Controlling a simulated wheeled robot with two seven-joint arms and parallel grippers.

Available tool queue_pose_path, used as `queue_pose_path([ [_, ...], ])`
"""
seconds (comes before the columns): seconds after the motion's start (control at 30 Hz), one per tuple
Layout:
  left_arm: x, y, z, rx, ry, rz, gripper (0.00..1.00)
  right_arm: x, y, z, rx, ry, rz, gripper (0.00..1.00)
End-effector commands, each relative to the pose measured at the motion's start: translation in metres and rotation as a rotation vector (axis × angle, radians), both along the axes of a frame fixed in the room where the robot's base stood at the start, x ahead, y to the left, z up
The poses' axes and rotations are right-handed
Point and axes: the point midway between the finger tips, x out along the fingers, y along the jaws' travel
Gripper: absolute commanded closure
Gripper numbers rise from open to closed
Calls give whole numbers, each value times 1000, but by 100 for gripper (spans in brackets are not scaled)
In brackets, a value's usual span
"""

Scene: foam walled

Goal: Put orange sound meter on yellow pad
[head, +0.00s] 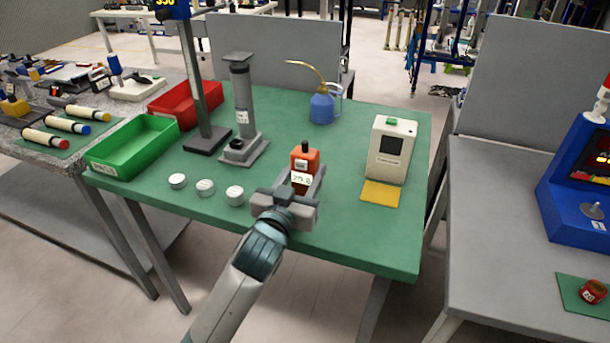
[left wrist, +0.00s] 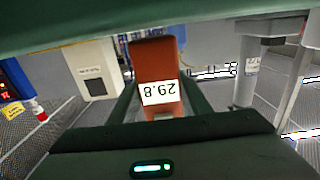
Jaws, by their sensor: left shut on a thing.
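The orange sound meter (head: 304,159) is held upright between the fingers of my left gripper (head: 302,183), over the front middle of the green table. A white label on it reads what looks like 29.8. In the left wrist view the meter (left wrist: 157,62) stands between the two dark fingers of the left gripper (left wrist: 158,112). I cannot tell whether its base touches the table. The yellow pad (head: 380,193) lies flat and empty to the right of the gripper, in front of a white device. My right gripper is not in view.
The white device (head: 390,150) stands just behind the pad. Three white discs (head: 205,187) lie left of the gripper. A grey press-like stand (head: 241,110), a blue oil can (head: 322,107), a green bin (head: 132,147) and a red bin (head: 185,98) stand farther back. The table between gripper and pad is clear.

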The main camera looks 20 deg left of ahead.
Motion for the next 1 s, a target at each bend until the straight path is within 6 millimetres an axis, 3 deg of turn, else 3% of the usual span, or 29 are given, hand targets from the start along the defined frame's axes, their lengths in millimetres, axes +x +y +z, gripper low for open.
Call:
queue_pose_path([
  [0.2,0,0,36,-3,-9,-2,88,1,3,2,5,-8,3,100],
  [0.7,-22,-87,85,-4,-4,-2,88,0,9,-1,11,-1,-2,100],
  [1.0,-29,-111,100,-2,-3,-1,88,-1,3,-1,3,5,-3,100],
])
